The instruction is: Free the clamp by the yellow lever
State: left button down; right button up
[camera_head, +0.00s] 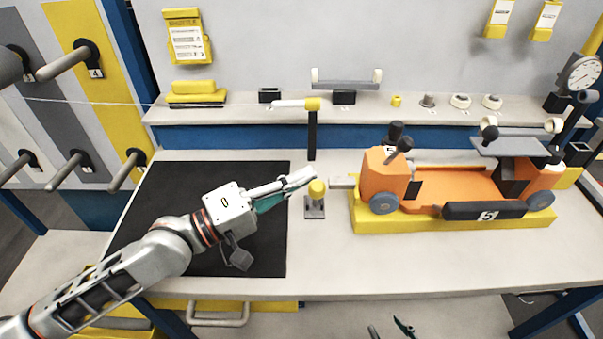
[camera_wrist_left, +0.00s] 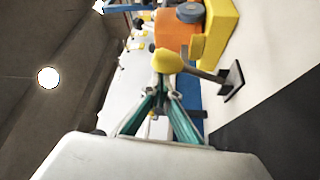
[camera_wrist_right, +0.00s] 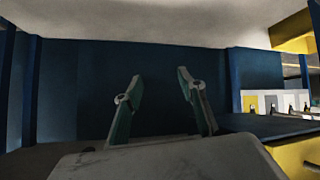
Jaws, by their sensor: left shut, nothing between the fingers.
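The yellow lever knob (camera_head: 317,187) stands upright on a small grey clamp base (camera_head: 314,210) on the bench, between the black mat and the orange shuttle. In the left wrist view the knob (camera_wrist_left: 168,62) is just beyond the fingertips, with its base (camera_wrist_left: 232,80) to the right. My left gripper (camera_head: 308,175) is shut and empty, its tips right beside the knob at its upper left; I cannot tell whether they touch it. My right gripper (camera_wrist_right: 156,84) is open and empty in the right wrist view; its tips (camera_head: 389,328) show low in the head view, below the bench's front edge.
The orange shuttle (camera_head: 455,186) sits on a yellow base (camera_head: 460,223) to the right of the clamp. The black mat (camera_head: 200,185) lies left. A black post (camera_head: 312,135) with a yellow-and-white top stands behind the clamp. The bench front right is clear.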

pick_arm(q)
jog(key=shift+s+f+m+b, duration=0.2)
jog(key=shift+s+m+b, duration=0.2)
jog(key=shift+m, duration=0.1)
pick_arm(e)
jog(key=shift+w+f, duration=0.1)
jog(key=shift+w, duration=0.05)
pick_arm(q)
jog(key=shift+s, duration=0.1)
pick_arm(e)
jog(key=shift+s+f, duration=0.2)
